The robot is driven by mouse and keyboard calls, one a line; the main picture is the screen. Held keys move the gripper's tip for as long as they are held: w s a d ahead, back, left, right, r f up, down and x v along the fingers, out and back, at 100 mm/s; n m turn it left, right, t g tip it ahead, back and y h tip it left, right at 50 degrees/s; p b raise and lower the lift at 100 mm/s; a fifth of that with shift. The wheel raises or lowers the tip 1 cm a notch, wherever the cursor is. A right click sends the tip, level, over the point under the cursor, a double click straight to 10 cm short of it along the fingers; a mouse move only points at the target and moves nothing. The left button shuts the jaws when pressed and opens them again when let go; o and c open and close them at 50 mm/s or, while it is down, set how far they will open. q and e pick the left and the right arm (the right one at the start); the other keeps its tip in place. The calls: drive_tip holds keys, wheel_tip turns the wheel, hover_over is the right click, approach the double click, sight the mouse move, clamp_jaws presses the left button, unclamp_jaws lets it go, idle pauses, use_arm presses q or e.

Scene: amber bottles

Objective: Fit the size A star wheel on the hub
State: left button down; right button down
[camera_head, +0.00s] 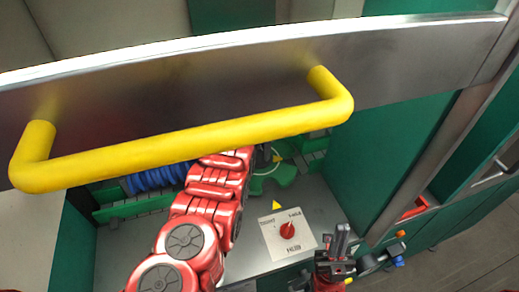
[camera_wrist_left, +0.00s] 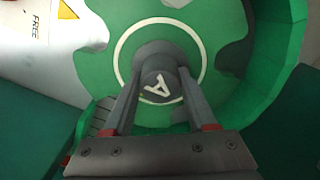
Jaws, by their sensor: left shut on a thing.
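The star wheel (camera_wrist_left: 110,72) is green with a pale ring around its grey central boss, which bears a white letter A. My left gripper (camera_wrist_left: 157,72) is shut on this boss, one finger on each side. In the head view, part of the green wheel (camera_head: 284,174) shows past my red left arm, which hides much of that area. The hub under the wheel is hidden, so I cannot tell whether the wheel is seated. My right gripper (camera_head: 341,243) is near the front edge, apart from the wheel; its jaw gap is unclear.
A metal guard with a yellow handle (camera_head: 190,143) crosses above my left arm. Green curved guide (camera_wrist_left: 283,70) borders the wheel. Blue coils (camera_head: 155,178) lie behind.

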use_arm(q)
drive_tip(key=shift+c, duration=0.6)
unclamp_jaws()
drive_tip(key=shift+f, duration=0.1)
wheel_tip(320, 180, up, 10)
drive_tip(key=shift+f+p, duration=0.2)
drive_tip(key=shift+p, duration=0.35)
wheel_tip(320, 180, up, 8)
drive_tip(key=p, duration=0.7)
